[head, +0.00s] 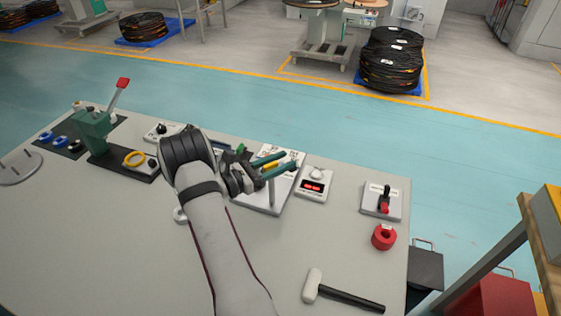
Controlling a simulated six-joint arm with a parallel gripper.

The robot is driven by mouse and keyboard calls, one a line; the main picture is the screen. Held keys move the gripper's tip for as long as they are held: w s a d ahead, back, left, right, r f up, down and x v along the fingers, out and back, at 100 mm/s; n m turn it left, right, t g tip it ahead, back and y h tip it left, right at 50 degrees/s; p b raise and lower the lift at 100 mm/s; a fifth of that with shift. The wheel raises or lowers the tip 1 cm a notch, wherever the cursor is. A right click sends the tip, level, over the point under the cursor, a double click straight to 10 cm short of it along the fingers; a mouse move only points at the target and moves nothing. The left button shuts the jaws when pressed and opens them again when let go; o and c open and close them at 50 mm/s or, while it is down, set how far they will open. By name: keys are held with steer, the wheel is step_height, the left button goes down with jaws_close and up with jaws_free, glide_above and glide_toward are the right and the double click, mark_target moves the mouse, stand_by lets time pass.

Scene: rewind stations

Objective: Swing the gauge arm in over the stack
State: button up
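My gripper (280,162) is over a white base plate (292,182) near the middle of the bench. Its two teal fingers are apart, with a yellow piece (270,166) between them. This piece appears to be the grip of the gauge arm, above an upright grey post (271,192). I cannot tell whether the fingers press on it. My wrist and forearm hide the left part of the plate. I cannot make out the stack clearly.
A box with a red digital display (313,186) stands right of the plate. Further right are a switch box (382,201) and a red ring (384,238). A mallet (340,293) lies in front. A green lever press (95,130) stands left.

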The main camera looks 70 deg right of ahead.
jaws_close()
stand_by(1.2)
